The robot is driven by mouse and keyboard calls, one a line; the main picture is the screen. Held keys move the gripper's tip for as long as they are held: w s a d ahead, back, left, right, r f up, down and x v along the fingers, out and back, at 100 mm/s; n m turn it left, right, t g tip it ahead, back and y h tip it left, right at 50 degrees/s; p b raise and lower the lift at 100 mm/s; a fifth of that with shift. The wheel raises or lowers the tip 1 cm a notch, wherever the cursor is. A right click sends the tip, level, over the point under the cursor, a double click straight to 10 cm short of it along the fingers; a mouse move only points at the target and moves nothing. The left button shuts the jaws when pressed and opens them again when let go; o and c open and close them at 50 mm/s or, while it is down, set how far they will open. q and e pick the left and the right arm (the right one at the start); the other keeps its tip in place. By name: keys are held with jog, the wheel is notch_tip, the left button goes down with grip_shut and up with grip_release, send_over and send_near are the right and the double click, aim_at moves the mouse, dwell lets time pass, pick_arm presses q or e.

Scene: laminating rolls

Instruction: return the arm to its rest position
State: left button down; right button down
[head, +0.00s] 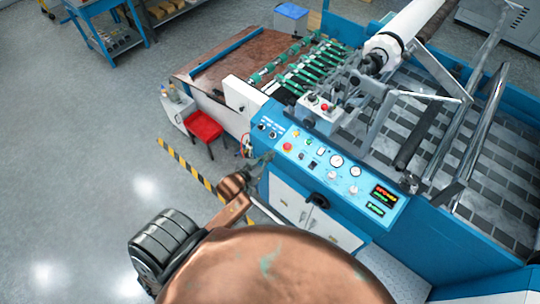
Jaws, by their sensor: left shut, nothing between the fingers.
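My left arm, copper and dark grey, comes in at the bottom of the head view. Its small dark left gripper (262,160) is shut and empty. It shows in front of the left end of the blue control panel (318,165) of the laminating machine (400,232). I cannot tell whether it touches the machine. My right gripper is not in view.
The machine fills the right side, with a white roll (412,27) and metal rollers on top. A red stool (205,127) stands at its left. Yellow-black tape (185,169) marks the floor. The grey floor at left is clear. A blue workbench (108,32) stands behind.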

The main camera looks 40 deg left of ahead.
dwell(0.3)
pick_arm(q)
jog(key=s+f+g+b, duration=0.25)
jog(key=s+f, duration=0.25)
jog(key=f, duration=0.9)
jog(key=s+a+f+g+b, duration=0.1)
jog(key=s+f+g+b, duration=0.2)
jog(key=f, duration=1)
jog(key=s+f+g+b, duration=0.1)
jog(key=s+f+b, duration=0.35)
jog(key=f, duration=0.95)
jog(key=s+d+f+g+b, duration=0.2)
jog(key=s+f+g+b, duration=0.1)
jog(key=s+f, duration=1)
jog(key=s+d+f+m+g+b, duration=0.1)
jog(key=s+d+f+g+b, duration=0.1)
jog(key=s+f, duration=1.2)
jog(key=s+g+b, duration=0.1)
jog(key=s+b, duration=0.1)
jog(key=s, duration=0.5)
jog(key=shift+s+d+f, duration=0.15)
jog(key=shift+d, duration=0.25)
jog(key=c, duration=2.7)
grip_release()
jog(key=shift+c, duration=0.2)
